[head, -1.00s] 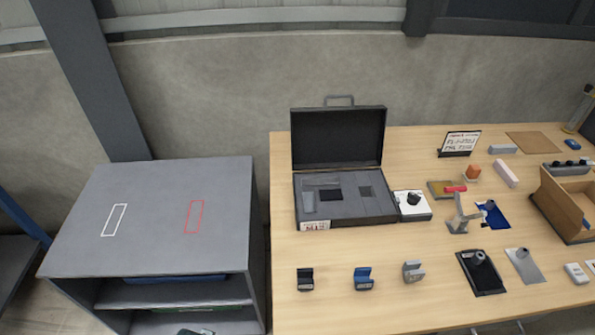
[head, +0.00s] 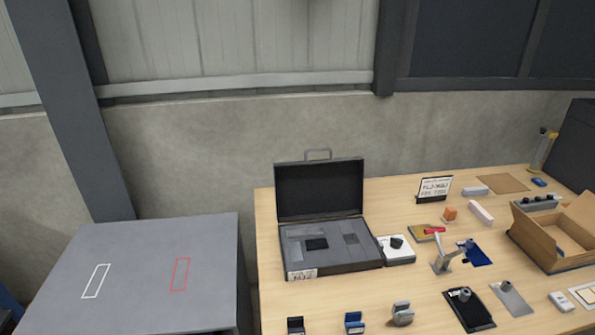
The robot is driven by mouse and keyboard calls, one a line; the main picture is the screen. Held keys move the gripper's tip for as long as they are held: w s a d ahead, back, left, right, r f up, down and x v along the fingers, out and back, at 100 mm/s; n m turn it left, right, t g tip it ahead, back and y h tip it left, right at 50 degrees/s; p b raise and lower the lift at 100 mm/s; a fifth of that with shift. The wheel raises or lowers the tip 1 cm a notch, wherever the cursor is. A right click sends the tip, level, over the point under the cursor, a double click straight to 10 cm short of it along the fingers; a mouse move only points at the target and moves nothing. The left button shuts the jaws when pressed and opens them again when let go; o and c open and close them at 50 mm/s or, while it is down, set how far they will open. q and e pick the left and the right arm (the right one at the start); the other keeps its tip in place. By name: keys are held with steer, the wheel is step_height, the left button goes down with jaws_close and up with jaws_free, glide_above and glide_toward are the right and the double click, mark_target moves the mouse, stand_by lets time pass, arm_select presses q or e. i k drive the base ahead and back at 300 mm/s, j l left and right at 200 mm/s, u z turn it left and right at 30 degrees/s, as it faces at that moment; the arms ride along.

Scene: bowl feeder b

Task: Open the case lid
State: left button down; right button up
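The dark case (head: 331,265) stands on the left part of the wooden table. Its lid (head: 319,190) is raised upright at the back, with the handle (head: 318,153) on top. The grey foam inside has cut-out pockets, one of them black. A white label sits on the case's front left corner. Neither of my grippers shows in the head view.
A white box with a black knob (head: 397,251) stands right beside the case. Several small holders, including a blue one (head: 354,322), stand in front. A lever device (head: 441,262), a sign (head: 434,188) and an open cardboard box (head: 565,230) are to the right. A grey cabinet (head: 140,255) is at the left.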

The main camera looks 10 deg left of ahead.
mark_target(306, 190)
steer(key=k+z, duration=0.2)
steer(key=z, duration=0.3)
steer(key=k+l+z, duration=0.1)
steer(key=z, duration=0.4)
steer(key=j+z, duration=0.1)
steer(key=j, duration=0.3)
steer(key=k+j+z, duration=0.1)
steer(key=j, duration=0.3)
steer(key=k+j, duration=0.1)
steer(key=j, duration=0.3)
steer(key=k+j+z, duration=0.15)
steer(key=j, duration=0.25)
steer(key=j+z, duration=0.1)
steer(key=j, duration=0.3)
